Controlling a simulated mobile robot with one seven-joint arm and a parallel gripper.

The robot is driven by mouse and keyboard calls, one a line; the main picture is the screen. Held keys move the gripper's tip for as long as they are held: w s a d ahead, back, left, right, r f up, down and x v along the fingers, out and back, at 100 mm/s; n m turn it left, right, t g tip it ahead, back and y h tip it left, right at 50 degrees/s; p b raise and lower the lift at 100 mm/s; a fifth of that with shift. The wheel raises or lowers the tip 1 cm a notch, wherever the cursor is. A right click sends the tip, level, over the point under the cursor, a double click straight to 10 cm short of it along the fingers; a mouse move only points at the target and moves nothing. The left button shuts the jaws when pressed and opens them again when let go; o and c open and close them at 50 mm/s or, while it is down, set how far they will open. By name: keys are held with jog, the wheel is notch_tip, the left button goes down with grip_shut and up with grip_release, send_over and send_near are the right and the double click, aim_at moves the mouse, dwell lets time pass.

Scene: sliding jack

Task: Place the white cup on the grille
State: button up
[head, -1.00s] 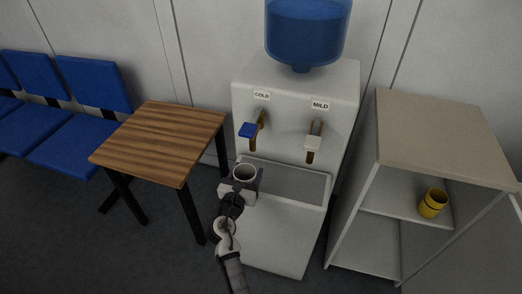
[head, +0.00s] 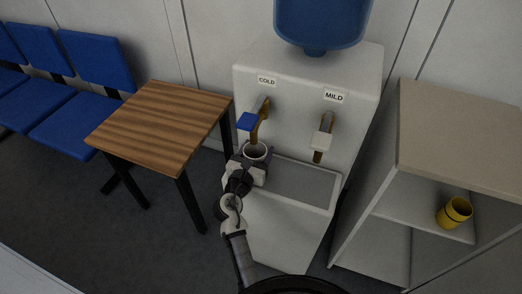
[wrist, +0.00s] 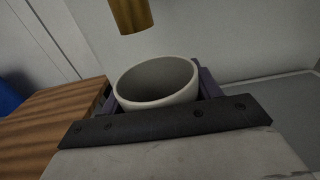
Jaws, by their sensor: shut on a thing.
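The white cup (head: 257,151) is upright and empty, with its open rim up. My gripper (head: 254,160) is shut on it. In the wrist view the cup (wrist: 158,84) sits between the dark fingers, and its lower part is hidden. The cup is just below the brass tap under the COLD label, at the left end of the dispenser's recess. The grille (head: 295,185) is the grey floor of that recess; it extends to the right of the cup. I cannot tell whether the cup touches it.
A wooden table (head: 160,125) stands close on the left. A shelf (head: 465,140) with a yellow cup (head: 455,212) stands on the right.

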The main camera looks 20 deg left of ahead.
jog(key=shift+s+r, duration=0.2)
jog(key=shift+f, duration=0.25)
jog(key=o, duration=1)
jog(key=shift+r, duration=0.25)
jog(key=s, duration=0.4)
jog(key=s+b, duration=0.1)
jog(key=s, duration=0.7)
jog(key=shift+a+b, duration=0.25)
jog(key=shift+b, duration=0.15)
